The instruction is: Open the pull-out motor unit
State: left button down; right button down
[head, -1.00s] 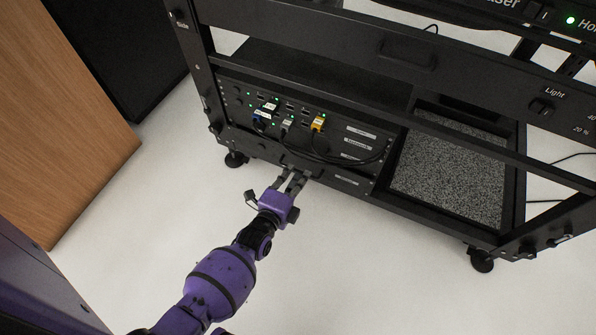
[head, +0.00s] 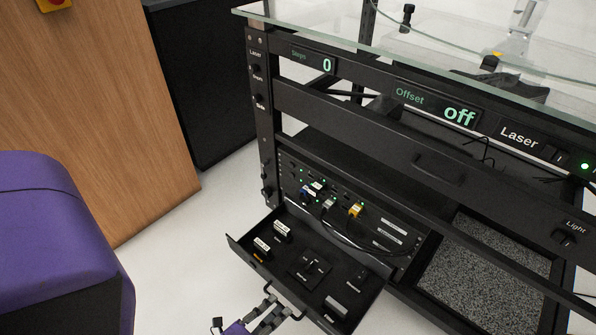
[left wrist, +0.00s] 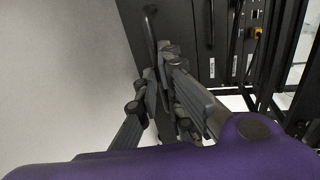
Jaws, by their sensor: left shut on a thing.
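The pull-out motor unit (head: 318,254) is a black drawer low in the rack, and it stands out from the rack front. Labelled parts and small black modules sit inside it. My left gripper (head: 280,303) is at the bottom edge of the head view, shut on the drawer's front handle (head: 266,286). In the left wrist view the fingers (left wrist: 162,62) close around the dark handle bar (left wrist: 151,32), in front of the drawer. Part of the grip is hidden by the fingers. My right gripper is in neither view.
Above the drawer is a panel with cables and a yellow plug (head: 356,210). A grey speckled panel (head: 490,268) is at the right. A wooden cabinet (head: 90,110) stands at the left. The white floor (head: 190,265) between is clear.

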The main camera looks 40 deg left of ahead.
pick_arm(q)
jog(key=shift+f+v, duration=0.25)
jog(key=shift+v, duration=1)
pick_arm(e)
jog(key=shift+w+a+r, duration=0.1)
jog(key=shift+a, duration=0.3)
pick_arm(q)
jog(key=shift+s, duration=0.1)
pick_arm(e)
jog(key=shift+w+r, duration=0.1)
pick_arm(q)
jog(key=c, duration=1.9)
grip_release()
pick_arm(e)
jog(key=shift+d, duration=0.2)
pick_arm(q)
jog(key=v, duration=1.2)
